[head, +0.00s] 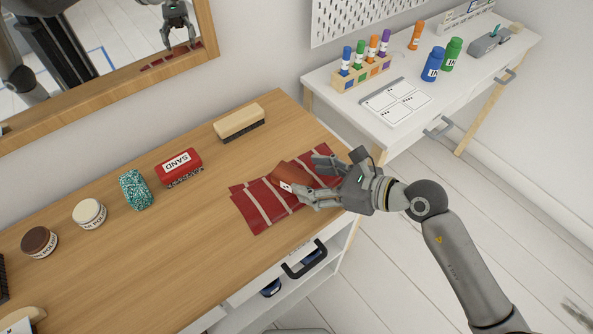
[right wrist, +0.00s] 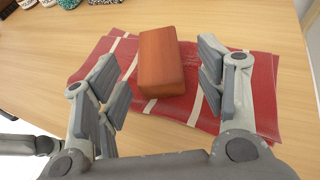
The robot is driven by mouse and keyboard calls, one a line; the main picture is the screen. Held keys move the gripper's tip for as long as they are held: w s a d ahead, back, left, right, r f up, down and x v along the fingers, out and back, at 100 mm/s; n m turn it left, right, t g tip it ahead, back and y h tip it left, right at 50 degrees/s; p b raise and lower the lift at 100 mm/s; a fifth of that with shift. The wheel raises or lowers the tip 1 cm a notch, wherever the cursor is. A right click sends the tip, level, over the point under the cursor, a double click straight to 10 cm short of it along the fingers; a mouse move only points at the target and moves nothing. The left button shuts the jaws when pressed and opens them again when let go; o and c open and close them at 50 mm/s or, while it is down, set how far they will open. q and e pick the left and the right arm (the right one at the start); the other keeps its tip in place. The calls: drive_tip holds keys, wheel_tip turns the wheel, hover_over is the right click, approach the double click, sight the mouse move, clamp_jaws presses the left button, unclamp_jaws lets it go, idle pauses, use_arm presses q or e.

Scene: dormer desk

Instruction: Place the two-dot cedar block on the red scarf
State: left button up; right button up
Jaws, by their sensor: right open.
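The reddish-brown cedar block (head: 284,175) lies on the red scarf (head: 258,208), which has pale stripes and is spread near the wooden desk's right end. A white patch shows on the block's end; its dots are too small to count. My right gripper (head: 310,180) is open at the scarf, reaching in from the right. In the right wrist view, the block (right wrist: 161,62) rests on the scarf (right wrist: 258,88) ahead of and between the open fingers (right wrist: 163,85), with gaps on both sides. My left gripper is not seen directly.
On the desk (head: 140,265) stand a brush (head: 240,121), a red SAND block (head: 179,167), a speckled teal block (head: 135,189) and two round polish tins (head: 89,213). A mirror (head: 110,45) hangs behind. A white table (head: 440,75) with markers and bottles stands at right.

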drive_tip(key=v, duration=0.6)
drive_tip(key=shift+s+d+r, duration=0.1)
drive_tip(key=shift+r, duration=0.05)
drive_tip(key=shift+s+d+r, duration=0.1)
drive_tip(key=shift+r, duration=0.05)
